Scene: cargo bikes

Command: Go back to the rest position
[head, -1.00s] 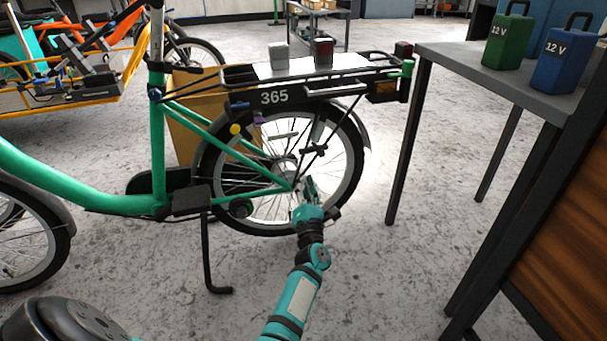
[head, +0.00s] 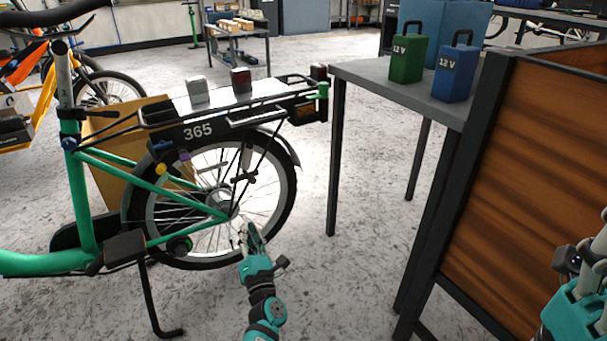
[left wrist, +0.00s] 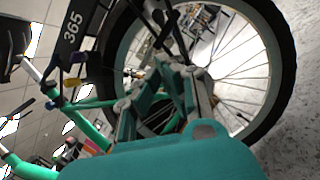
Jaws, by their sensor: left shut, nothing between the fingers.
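My left gripper (head: 250,236) is shut and empty in the head view, beside the lower part of the rear wheel (head: 284,205) of a green bike (head: 79,190). In the left wrist view its fingers (left wrist: 160,92) point toward the spokes; I cannot tell whether they touch the wheel. Part of my right gripper (head: 598,262) shows at the right edge of the head view, cut off by the frame, so its jaws cannot be judged.
A wooden panel (head: 530,165) stands close on the right. A cardboard box (head: 108,155) is behind the bike. Open floor lies between bike and table.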

